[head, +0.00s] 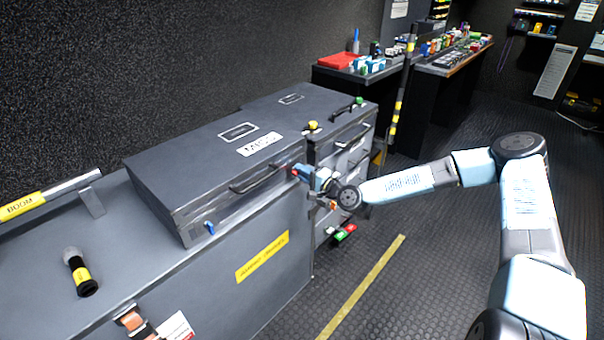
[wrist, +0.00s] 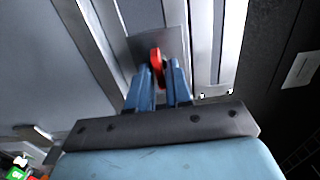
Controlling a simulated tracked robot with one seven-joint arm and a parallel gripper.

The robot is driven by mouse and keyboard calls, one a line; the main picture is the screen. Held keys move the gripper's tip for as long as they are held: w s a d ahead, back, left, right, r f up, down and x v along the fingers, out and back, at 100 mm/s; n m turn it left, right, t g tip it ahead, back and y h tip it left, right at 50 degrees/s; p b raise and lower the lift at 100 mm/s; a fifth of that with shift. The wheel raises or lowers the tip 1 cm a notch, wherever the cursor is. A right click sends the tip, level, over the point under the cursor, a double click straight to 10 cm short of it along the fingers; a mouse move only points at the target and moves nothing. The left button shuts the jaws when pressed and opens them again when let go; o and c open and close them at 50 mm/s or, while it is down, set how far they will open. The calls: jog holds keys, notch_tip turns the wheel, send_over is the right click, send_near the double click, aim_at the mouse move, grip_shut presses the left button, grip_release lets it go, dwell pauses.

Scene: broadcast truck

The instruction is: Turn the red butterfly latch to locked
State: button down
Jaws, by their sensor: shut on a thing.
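The red butterfly latch (wrist: 156,60) is on a metal plate on the front of the grey case (head: 215,170) labelled MISC. In the wrist view it stands between the blue fingers of my gripper (wrist: 162,82), which are shut on it. In the head view my gripper (head: 298,172) reaches the right end of the case front from the right, and the latch is mostly hidden by the fingers. The latch's lower part is covered by the fingers. Its locked or unlocked marking cannot be read.
A blue latch (head: 210,228) is at the case's left end. A second grey case (head: 310,103) stands behind. The floor (head: 430,290) at lower right is clear.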

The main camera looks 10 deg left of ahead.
jog(key=shift+w+d+f, duration=0.1)
jog(key=shift+d+f, duration=0.05)
jog(key=shift+f, duration=0.1)
jog(key=c, duration=1.3)
grip_release()
jog(key=shift+o, duration=0.3)
jog(key=shift+r, duration=0.1)
jog(key=v, duration=1.3)
jog(key=shift+s+d, duration=0.2)
jog(key=shift+d, duration=0.05)
